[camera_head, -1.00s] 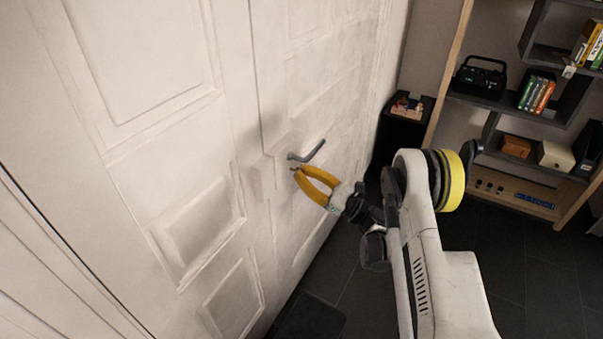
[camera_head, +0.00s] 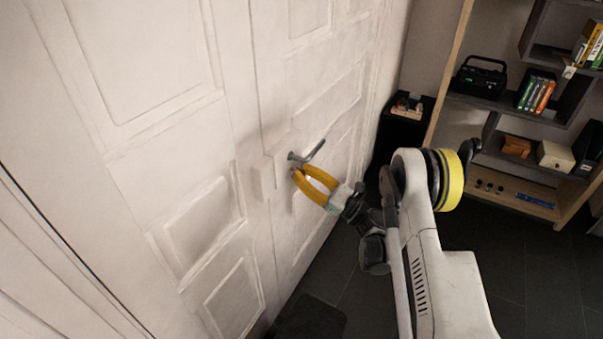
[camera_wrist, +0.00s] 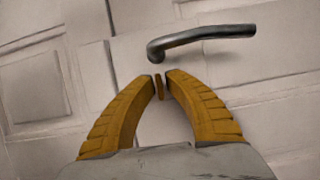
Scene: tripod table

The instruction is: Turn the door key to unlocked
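The door key (camera_wrist: 159,87) is a thin brass-coloured upright piece in the wrist view, just below the root of the dark metal door handle (camera_wrist: 200,37). The handle also shows on the white door in the head view (camera_head: 308,154). My gripper (camera_wrist: 161,84) has its two yellow fingertips close together, one on each side of the key. Thin gaps seem to show beside the key, and I cannot tell whether the fingers touch it. In the head view my gripper (camera_head: 297,174) is at the door just under the handle, and the key is too small to make out.
The white panelled door (camera_head: 150,150) fills the left. A shelf unit (camera_head: 455,75) with books and a black radio (camera_head: 481,77) stands at the right. A small black stand (camera_head: 400,130) is by the far wall. The dark floor (camera_head: 530,270) at the lower right is clear.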

